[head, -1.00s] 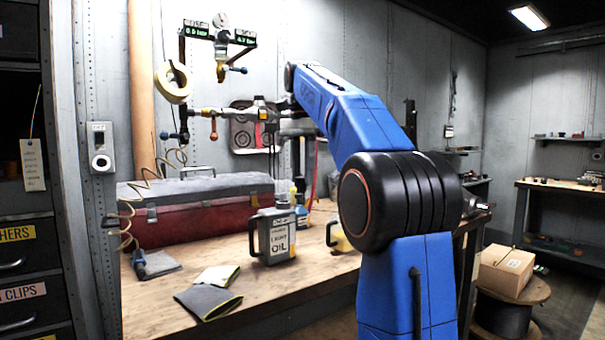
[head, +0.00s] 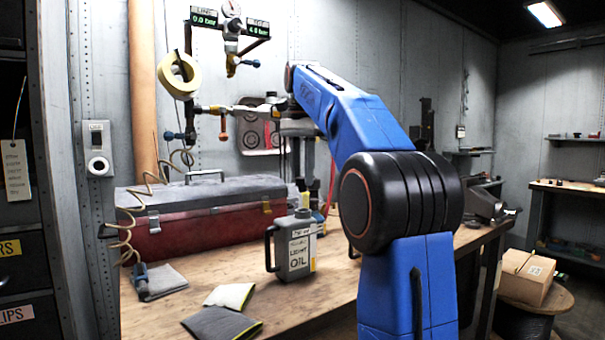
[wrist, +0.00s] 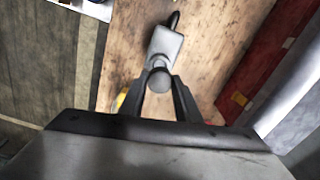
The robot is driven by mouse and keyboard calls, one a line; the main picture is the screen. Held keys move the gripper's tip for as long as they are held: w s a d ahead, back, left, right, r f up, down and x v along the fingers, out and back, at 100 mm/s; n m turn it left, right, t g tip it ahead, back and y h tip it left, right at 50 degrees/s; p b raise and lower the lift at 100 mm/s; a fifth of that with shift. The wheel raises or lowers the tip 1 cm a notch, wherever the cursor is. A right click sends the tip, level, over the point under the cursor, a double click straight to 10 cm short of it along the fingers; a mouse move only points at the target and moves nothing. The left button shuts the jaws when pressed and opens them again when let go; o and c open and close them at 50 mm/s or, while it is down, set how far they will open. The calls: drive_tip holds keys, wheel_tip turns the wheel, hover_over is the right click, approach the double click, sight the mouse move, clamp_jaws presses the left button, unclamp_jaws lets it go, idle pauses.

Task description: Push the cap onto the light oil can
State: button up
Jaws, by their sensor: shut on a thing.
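The light oil can (head: 297,256) is a grey can with a white label. It stands upright on the wooden workbench, handle to the left, and shows from above in the wrist view (wrist: 166,43). My gripper (wrist: 158,86) is shut on a round grey cap (wrist: 158,79). In the wrist view the cap overlaps the near end of the can, opposite the handle. I cannot tell whether cap and can touch. In the head view dark finger-like parts hang above the can, and the cap is not clear there.
A red toolbox (head: 215,225) stands behind the can on the workbench (head: 165,322). Folded cloths (head: 222,324) lie in front, and a coiled hose (head: 150,205) hangs at left. A yellow thing (wrist: 120,101) is partly hidden by a finger in the wrist view. A vise (head: 487,207) is at right.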

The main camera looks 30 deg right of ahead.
sight(302, 190)
drive_tip(key=shift+f, duration=2.45)
drive_tip(key=shift+f, duration=0.95)
drive_tip(key=o, duration=1.2)
drive_tip(key=shift+c, duration=0.2)
drive_tip(key=shift+r, duration=2.95)
drive_tip(key=shift+s, duration=0.15)
